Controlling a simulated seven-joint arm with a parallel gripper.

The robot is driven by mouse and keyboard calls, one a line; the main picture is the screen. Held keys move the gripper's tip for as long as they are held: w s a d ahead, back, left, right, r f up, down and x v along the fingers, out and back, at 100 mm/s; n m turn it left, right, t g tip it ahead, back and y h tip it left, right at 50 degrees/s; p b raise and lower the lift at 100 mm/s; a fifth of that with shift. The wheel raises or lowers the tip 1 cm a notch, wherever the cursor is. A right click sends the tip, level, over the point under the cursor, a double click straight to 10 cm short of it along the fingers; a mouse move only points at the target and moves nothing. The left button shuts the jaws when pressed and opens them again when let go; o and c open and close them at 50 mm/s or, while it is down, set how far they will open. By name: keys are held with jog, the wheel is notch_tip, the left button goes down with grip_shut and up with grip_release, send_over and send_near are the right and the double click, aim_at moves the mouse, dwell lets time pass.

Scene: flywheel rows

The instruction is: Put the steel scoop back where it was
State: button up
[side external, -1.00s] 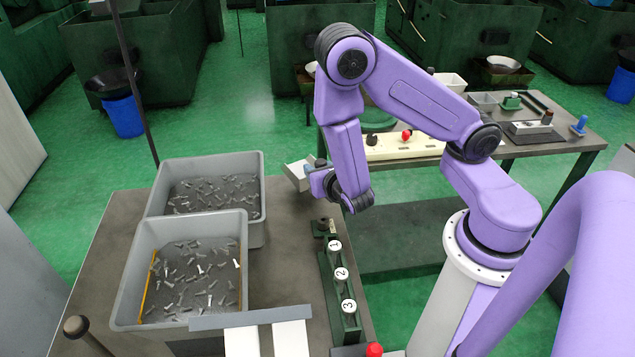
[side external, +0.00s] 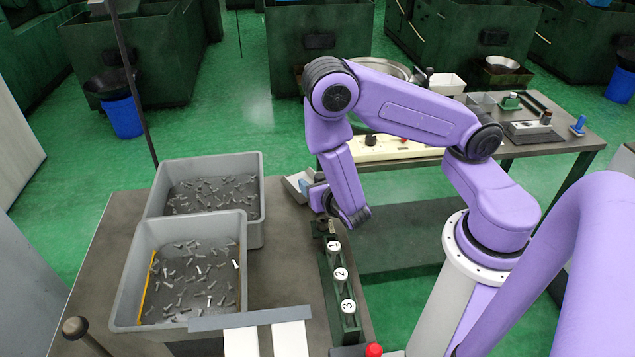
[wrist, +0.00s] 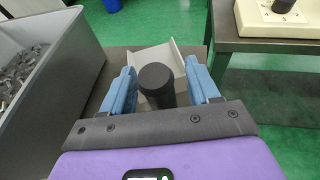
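The steel scoop (side external: 297,186) is a grey open pan at the far right corner of the grey table. In the wrist view, its pan (wrist: 182,52) lies beyond my fingers. Its thick black handle (wrist: 157,86) rises toward the camera between them. My gripper (wrist: 160,72) has its two blue fingers apart on either side of the handle, with a visible gap at the right. In the side view, my gripper (side external: 314,190) is low beside the scoop, and the fingers are partly hidden by my wrist.
Two grey bins of metal bolts, a rear one (side external: 258,200) and a front one (side external: 122,295), stand left of the scoop. A green rack (side external: 335,290) numbered 1 to 3 runs along the table's right edge. A second bench (side external: 425,160) stands behind at right.

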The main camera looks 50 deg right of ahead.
jog(key=shift+r, duration=0.1)
jog(key=shift+s+a+r, duration=0.1)
jog(key=shift+s+a, duration=0.05)
jog(key=shift+s, duration=0.05)
jog(key=s+a+r+m+g+y, duration=0.3)
jog(key=s+r+m+g, duration=0.2)
jog(key=s+r+m, duration=0.3)
jog(key=s+a+r+m+g+y, duration=0.4)
jog(key=s+r+m, duration=0.5)
jog(key=s, duration=0.5)
jog(key=shift+s+g+y, duration=0.25)
jog(key=shift+g+y, duration=0.05)
jog(key=shift+g, duration=1)
